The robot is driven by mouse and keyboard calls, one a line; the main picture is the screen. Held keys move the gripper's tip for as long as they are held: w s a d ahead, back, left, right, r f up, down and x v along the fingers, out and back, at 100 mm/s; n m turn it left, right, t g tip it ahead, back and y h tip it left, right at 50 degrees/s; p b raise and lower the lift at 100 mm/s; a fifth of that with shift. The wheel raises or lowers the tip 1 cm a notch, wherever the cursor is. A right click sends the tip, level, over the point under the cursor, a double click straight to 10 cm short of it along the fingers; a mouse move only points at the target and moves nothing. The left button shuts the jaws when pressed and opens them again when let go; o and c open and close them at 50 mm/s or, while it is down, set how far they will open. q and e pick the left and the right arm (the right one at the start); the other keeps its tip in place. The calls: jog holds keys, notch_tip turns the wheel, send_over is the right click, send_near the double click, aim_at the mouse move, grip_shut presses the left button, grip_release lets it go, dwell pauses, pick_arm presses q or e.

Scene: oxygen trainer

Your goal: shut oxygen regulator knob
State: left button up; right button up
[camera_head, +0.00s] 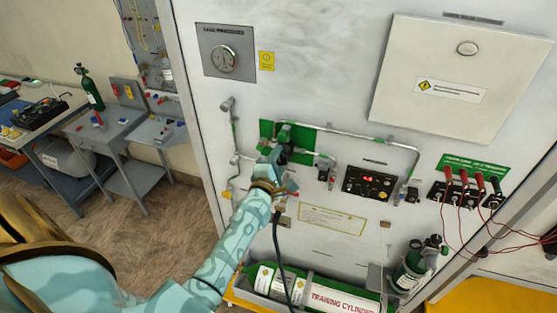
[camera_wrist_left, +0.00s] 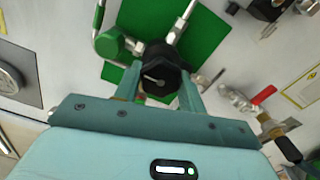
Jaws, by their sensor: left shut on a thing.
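The oxygen regulator knob (camera_wrist_left: 163,72) is a black, faceted knob with a pale pointer mark, in front of a green plate (camera_wrist_left: 205,45) on the white panel. My left gripper (camera_wrist_left: 160,88) has its two teal fingers on either side of the knob and is shut on it. In the head view the left gripper (camera_head: 280,157) reaches up to the panel in front of the green plate (camera_head: 268,130), and the gripper and wrist hide most of the knob. My right gripper is not in view.
Metal pipes (camera_head: 350,135) run across the panel near the hand. A control box with a red display (camera_head: 370,183) sits to the right. A green training cylinder (camera_head: 335,297) lies below in a yellow-edged tray. Red cables (camera_head: 466,195) hang at the right.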

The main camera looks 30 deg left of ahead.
pick_arm(q)
jog(key=shift+f, duration=0.1)
dwell(0.3)
jog(key=o, duration=1)
jog(key=shift+c, duration=0.2)
jog(key=v, duration=1.6)
jog(key=shift+s, duration=0.2)
